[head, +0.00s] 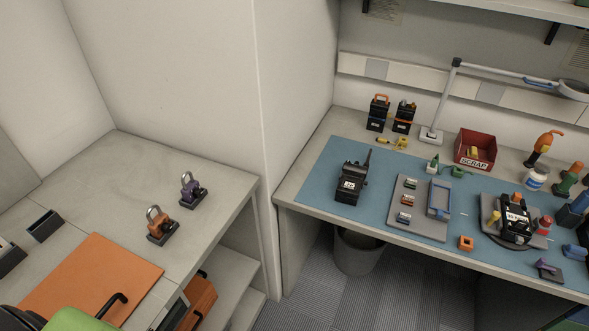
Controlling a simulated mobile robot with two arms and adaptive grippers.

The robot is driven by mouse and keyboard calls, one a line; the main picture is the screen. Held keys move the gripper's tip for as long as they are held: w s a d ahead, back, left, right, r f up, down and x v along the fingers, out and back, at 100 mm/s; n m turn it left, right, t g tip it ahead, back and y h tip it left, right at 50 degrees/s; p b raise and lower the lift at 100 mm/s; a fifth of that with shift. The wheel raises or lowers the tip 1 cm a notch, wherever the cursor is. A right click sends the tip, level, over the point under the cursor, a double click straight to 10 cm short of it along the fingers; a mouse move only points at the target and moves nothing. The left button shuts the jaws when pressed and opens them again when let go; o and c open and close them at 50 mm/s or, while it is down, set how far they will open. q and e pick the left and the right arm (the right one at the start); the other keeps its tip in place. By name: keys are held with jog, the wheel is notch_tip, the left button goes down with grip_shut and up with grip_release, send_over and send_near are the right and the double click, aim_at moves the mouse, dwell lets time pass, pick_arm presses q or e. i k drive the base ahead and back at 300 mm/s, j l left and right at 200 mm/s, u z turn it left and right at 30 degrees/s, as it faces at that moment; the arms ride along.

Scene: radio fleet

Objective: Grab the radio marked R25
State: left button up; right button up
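A black radio (350,183) with a stubby antenna lies on the left part of the blue mat (311,191) on the right-hand workbench. Its white label seems to end in 25, but the first character is too small to read surely. Another black device with a white label (515,222) rests on a round grey base further right on the mat; its label is not legible. Neither of my grippers is in view.
A grey parts tray (431,228), an orange block (465,243), a red SCRAP bin (475,148), a lamp (437,110) and two black packs (377,113) (403,117) share the workbench. A bin (358,252) stands beneath. The left counter (112,208) holds padlock-like items (160,226).

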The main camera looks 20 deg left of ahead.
aim_at(348, 190)
jog(key=i+l+u, duration=0.4)
jog(key=i, duration=0.2)
jog(key=i+l+u, duration=0.45)
jog(key=u, duration=0.1)
jog(key=k+l, duration=0.05)
